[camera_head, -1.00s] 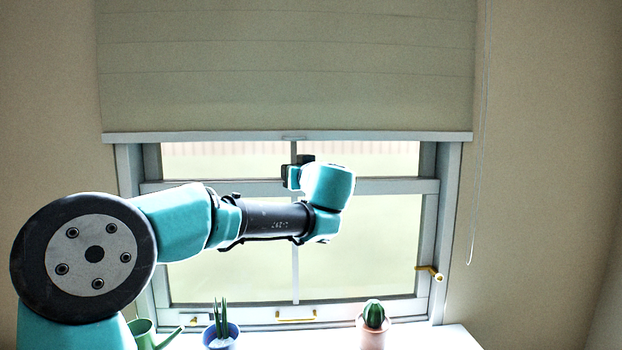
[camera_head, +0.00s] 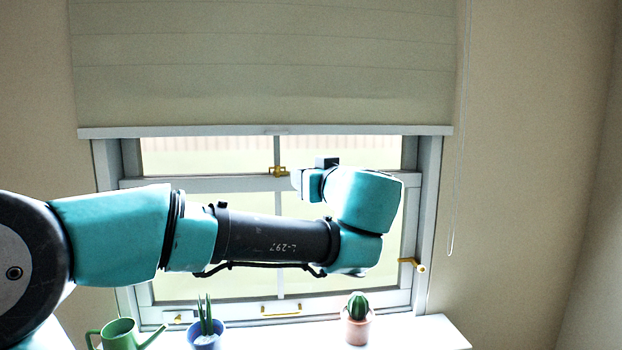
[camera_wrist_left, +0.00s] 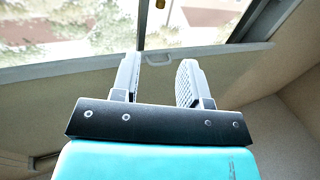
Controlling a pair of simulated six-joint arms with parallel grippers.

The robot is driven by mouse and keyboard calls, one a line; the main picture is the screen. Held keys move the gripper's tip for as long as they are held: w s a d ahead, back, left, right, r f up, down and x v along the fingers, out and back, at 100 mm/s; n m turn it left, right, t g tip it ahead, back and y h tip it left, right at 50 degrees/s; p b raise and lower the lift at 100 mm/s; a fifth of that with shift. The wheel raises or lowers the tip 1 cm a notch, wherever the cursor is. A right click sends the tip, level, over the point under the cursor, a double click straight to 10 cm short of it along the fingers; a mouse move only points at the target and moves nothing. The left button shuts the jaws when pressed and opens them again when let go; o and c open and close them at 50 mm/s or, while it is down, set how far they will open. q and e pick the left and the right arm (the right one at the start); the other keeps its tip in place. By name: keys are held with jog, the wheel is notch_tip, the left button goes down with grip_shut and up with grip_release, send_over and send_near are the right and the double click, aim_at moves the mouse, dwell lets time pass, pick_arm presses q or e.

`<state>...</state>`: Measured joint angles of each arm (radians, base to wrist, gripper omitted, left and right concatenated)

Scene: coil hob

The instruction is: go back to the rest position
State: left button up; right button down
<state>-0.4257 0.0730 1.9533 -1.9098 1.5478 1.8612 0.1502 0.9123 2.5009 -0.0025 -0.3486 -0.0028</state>
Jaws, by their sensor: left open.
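My left arm comes in from the left in the head view, with its teal wrist (camera_head: 362,200) in front of the window. My right gripper is in neither view.
A window (camera_head: 130,183) stands behind the arm under a lowered blind (camera_head: 270,60). Brass fittings include a centre latch (camera_head: 279,171) and a side handle (camera_head: 413,265). On the sill (camera_head: 430,335) are a green watering can (camera_head: 119,333), a blue-potted plant (camera_head: 206,340) and a cactus (camera_head: 357,318).

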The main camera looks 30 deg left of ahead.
pick_arm(q)
jog(key=shift+s+d, duration=0.25)
jog(key=shift+d, duration=0.1)
jog(key=w+d+f+m+g+h, duration=0.15)
jog(key=w+f+m+h, duration=0.3)
jog(key=f, duration=0.65)
jog(key=w+d+f+m+g+h, duration=0.15)
jog(key=d+f+h, duration=0.25)
jog(key=f, duration=0.8)
jog(key=d+f+m+g+h, duration=0.25)
jog(key=d+f+h, duration=0.2)
jog(key=f, duration=0.65)
jog(key=d+f+m+g+h, duration=0.25)
jog(key=d+f+h, duration=0.2)
jog(key=f, duration=0.75)
jog(key=s+a+f+h, duration=0.1)
jog(key=s+f, duration=0.2)
jog(key=f, duration=0.5)
jog(key=s+a+f+h, duration=0.1)
jog(key=s+f, duration=0.2)
jog(key=f, duration=0.5)
jog(key=s+a+f, duration=0.3)
jog(key=s+f, duration=0.4)
jog(key=s, duration=0.1)
jog(key=s+a+f+n+g, duration=0.1)
jog(key=s+a+f, duration=0.2)
jog(key=s+f, duration=0.4)
jog(key=shift+s+y, duration=0.35)
jog(key=shift+s, duration=0.25)
jog(key=shift+c, duration=0.5)
